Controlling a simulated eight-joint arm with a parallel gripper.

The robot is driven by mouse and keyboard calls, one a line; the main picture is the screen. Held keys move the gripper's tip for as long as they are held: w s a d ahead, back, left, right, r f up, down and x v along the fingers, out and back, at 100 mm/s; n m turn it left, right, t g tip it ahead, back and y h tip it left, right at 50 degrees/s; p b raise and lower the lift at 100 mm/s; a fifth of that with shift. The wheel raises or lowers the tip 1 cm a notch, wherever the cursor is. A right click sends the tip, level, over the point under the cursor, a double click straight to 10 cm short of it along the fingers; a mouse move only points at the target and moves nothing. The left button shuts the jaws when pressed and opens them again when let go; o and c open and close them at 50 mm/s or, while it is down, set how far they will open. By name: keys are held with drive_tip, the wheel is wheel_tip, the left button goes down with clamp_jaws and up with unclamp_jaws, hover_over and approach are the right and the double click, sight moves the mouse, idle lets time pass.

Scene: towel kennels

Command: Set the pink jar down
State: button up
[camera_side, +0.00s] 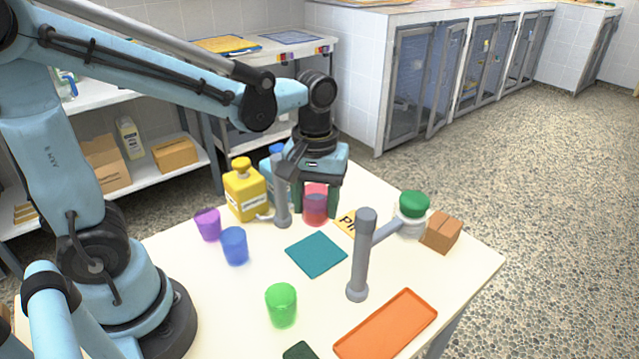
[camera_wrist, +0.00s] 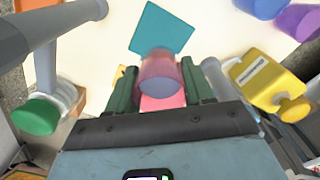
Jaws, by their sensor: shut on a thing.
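My gripper (camera_side: 316,205) is shut on the pink jar (camera_side: 315,211), with one dark green finger on either side. The jar is upright, with a see-through reddish body and a brighter pink part at its top. It also shows between the fingertips in the wrist view (camera_wrist: 158,78). I cannot tell whether its bottom touches the white table (camera_side: 220,300). A flat teal square (camera_side: 316,254) lies bare on the table in front of the jar; it also shows in the wrist view (camera_wrist: 161,28).
A grey post (camera_side: 281,205), yellow bottle (camera_side: 244,192) and lettered card (camera_side: 346,223) stand or lie close by. A taller post (camera_side: 359,262), green-lidded jar (camera_side: 411,215) and brown box (camera_side: 441,232) are right.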

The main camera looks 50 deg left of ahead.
wheel_tip(320, 180, up, 14)
drive_tip(key=s+d, duration=0.8)
drive_tip(key=d, duration=0.4)
drive_tip(key=s+d, duration=0.8)
drive_tip(key=d, duration=0.4)
wheel_tip(320, 180, down, 12)
drive_tip(key=w+a+f, duration=0.1)
drive_tip(key=w+f, duration=0.1)
drive_tip(key=w, duration=0.1)
drive_tip(key=w+a+f, duration=0.1)
drive_tip(key=w+f, duration=0.1)
drive_tip(key=w, duration=0.2)
drive_tip(key=w+a+f, duration=0.2)
drive_tip(key=w, duration=0.2)
drive_tip(key=shift+w+f, duration=0.25)
drive_tip(key=shift+f, duration=2)
drive_tip(key=shift+f, duration=0.1)
drive_tip(key=o, duration=1.1)
